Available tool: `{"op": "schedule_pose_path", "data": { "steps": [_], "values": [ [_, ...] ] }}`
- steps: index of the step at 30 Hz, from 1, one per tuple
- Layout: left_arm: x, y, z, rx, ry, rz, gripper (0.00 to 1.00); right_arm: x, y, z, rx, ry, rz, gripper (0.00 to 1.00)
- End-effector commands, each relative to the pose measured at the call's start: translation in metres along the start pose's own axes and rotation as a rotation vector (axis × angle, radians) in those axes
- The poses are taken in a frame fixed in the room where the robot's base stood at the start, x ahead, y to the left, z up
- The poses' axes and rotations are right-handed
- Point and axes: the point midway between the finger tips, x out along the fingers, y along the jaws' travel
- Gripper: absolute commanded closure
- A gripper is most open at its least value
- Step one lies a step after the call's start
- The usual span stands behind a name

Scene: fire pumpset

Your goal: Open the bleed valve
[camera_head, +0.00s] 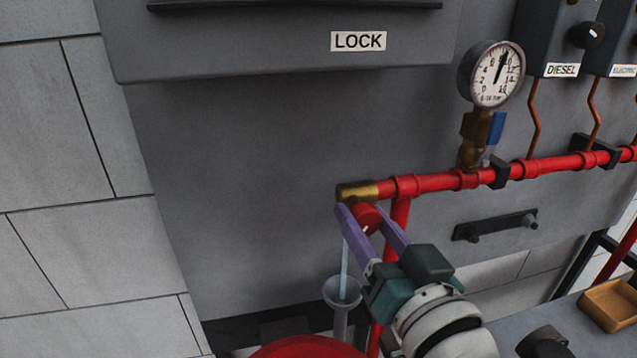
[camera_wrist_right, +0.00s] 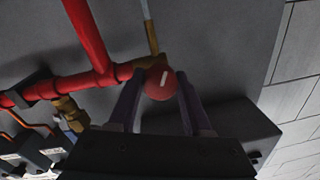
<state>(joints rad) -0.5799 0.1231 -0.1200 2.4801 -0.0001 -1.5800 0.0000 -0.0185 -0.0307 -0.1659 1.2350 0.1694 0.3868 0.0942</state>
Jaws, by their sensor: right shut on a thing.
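The bleed valve is a brass fitting (camera_head: 357,191) at the left end of the red pipe, with a round red knob (camera_head: 367,218). My right gripper (camera_head: 362,212) is shut on the red knob, with one purple finger on each side. In the right wrist view the knob (camera_wrist_right: 160,83) sits between the fingers and shows a white mark, tilted a little from upright. A thin pale-blue stream (camera_head: 344,258) runs from below the brass fitting into a grey funnel (camera_head: 342,291). My left gripper is not in view.
A pressure gauge (camera_head: 491,74) with a blue-handled valve (camera_head: 497,127) stands on the red pipe (camera_head: 445,181). A grey panel with a LOCK label (camera_head: 358,41) is above. A black handle bar (camera_head: 495,225) is at right. An orange-brown tray (camera_head: 609,304) lies at lower right.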

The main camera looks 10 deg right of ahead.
Motion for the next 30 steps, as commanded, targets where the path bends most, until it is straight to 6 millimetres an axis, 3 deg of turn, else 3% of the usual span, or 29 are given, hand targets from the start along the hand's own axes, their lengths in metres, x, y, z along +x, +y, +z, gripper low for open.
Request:
{"op": "schedule_pose_path", "data": {
  "steps": [14, 15, 22, 30],
  "values": [
    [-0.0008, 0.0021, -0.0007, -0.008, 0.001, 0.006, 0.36, 0.0012, -0.0029, -0.0040, -0.013, 0.012, -0.006, 1.00],
    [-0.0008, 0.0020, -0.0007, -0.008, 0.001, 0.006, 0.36, 0.0012, -0.0030, -0.0040, -0.013, 0.011, -0.006, 0.48],
    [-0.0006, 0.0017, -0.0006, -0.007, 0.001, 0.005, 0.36, 0.0007, -0.0017, -0.0020, -0.012, 0.005, -0.003, 0.23],
    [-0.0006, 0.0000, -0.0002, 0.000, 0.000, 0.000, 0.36, -0.0013, -0.0007, -0.0007, -0.012, 0.002, -0.001, 0.23]
  ]
}}
